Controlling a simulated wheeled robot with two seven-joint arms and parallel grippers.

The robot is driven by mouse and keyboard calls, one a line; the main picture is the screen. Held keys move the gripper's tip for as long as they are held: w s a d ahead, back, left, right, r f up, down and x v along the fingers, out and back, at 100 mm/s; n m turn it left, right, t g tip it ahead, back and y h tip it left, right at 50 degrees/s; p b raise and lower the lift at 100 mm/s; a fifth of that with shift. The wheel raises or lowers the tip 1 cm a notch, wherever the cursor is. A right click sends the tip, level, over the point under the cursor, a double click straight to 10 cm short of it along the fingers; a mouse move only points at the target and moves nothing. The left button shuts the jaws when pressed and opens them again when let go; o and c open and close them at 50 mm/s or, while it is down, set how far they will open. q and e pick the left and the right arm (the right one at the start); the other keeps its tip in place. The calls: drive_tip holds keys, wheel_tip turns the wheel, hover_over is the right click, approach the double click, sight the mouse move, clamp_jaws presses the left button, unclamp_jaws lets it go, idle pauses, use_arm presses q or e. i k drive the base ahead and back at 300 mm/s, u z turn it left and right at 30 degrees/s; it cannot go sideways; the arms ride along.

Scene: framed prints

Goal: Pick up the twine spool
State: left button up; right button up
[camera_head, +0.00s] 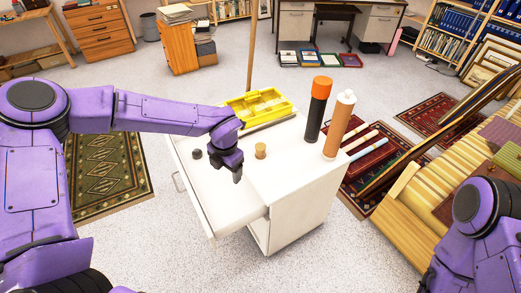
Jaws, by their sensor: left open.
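A small tan spool (260,150), which looks like the twine spool, stands upright on the white cabinet (290,185). My left gripper (237,178) is just left of the spool in the picture, with its fingers pointing down. It is open, and nothing shows between its fingers. The gap between the fingers is hard to see from this angle. I cannot tell its exact height above the white surface. My right arm shows at the lower right, but its gripper is out of view.
A small dark object (197,154) lies left of my left gripper. A yellow tray (258,107) is behind. A black tube with an orange cap (318,110) and a brown tube (338,125) stand to the right. An open drawer (213,212) juts out at the front left.

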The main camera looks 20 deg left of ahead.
sight(260, 148)
drive_tip(key=i, duration=1)
